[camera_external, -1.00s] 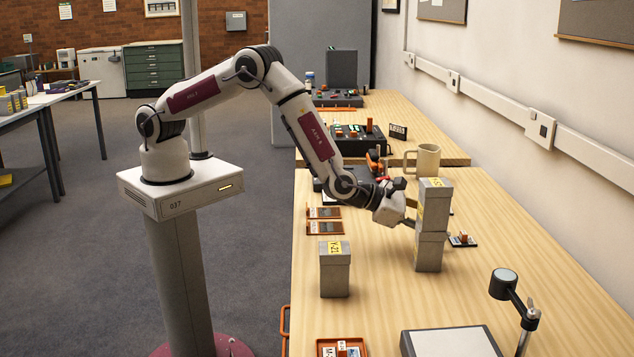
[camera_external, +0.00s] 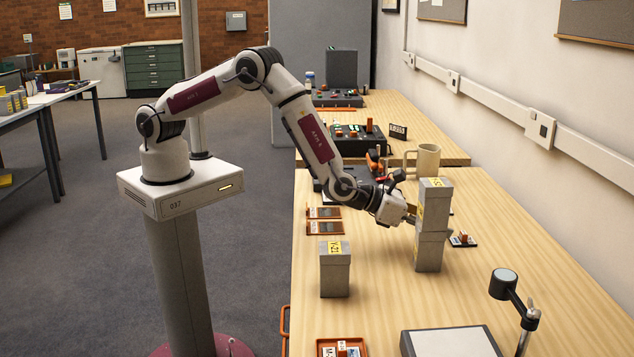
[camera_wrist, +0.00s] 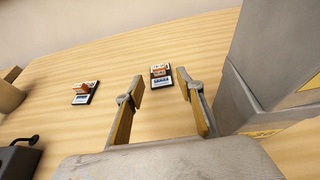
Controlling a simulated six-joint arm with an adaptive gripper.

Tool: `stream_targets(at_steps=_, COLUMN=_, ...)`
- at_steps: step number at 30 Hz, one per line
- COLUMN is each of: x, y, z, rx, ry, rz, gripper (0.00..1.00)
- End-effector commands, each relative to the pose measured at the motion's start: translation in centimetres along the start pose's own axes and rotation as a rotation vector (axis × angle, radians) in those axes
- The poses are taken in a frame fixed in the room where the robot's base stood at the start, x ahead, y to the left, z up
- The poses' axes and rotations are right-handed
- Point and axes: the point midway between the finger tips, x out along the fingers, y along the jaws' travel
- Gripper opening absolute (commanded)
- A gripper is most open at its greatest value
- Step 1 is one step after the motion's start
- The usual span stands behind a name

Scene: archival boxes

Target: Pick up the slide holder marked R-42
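A small dark slide holder (camera_external: 461,239) with an orange block stands right of the stacked boxes in the external view. The wrist view shows two such holders with white and blue labels: one (camera_wrist: 160,74) between my fingers in the picture, farther off on the table, and one (camera_wrist: 85,93) to its left. Their markings are too small to read, so I cannot tell which is R-42. My gripper (camera_wrist: 161,90) is open and empty. In the external view my gripper (camera_external: 411,211) is just left of the stack, above the table.
Two stacked grey boxes, the upper (camera_external: 435,205) and lower (camera_external: 430,251), stand close beside my gripper. Another grey box (camera_external: 335,272) stands nearer the camera. A mug (camera_external: 427,161) is behind. Brown holders (camera_external: 325,228) lie left.

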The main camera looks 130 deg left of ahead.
Motion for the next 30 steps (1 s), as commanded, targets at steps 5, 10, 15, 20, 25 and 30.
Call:
stream_targets(at_steps=5, x=1.0, y=0.0, z=0.0, rx=-0.001, ry=0.0, rz=0.001, gripper=0.38)
stream_targets(at_steps=10, x=2.0, y=0.0, z=0.0, rx=0.0, ry=0.0, rz=0.0, gripper=0.38)
stream_targets(at_steps=15, x=2.4, y=0.1, z=0.0, rx=0.001, ry=0.0, rz=0.0, gripper=0.38)
stream_targets(at_steps=20, x=2.4, y=0.1, z=0.0, rx=0.001, ry=0.0, rz=0.0, gripper=0.38)
stream_targets(at_steps=25, x=2.4, y=0.1, z=0.0, rx=0.0, ry=0.0, rz=0.0, gripper=0.38)
stream_targets(at_steps=30, x=2.9, y=0.1, z=-0.1, rx=0.0, ry=0.0, rz=0.001, gripper=0.38)
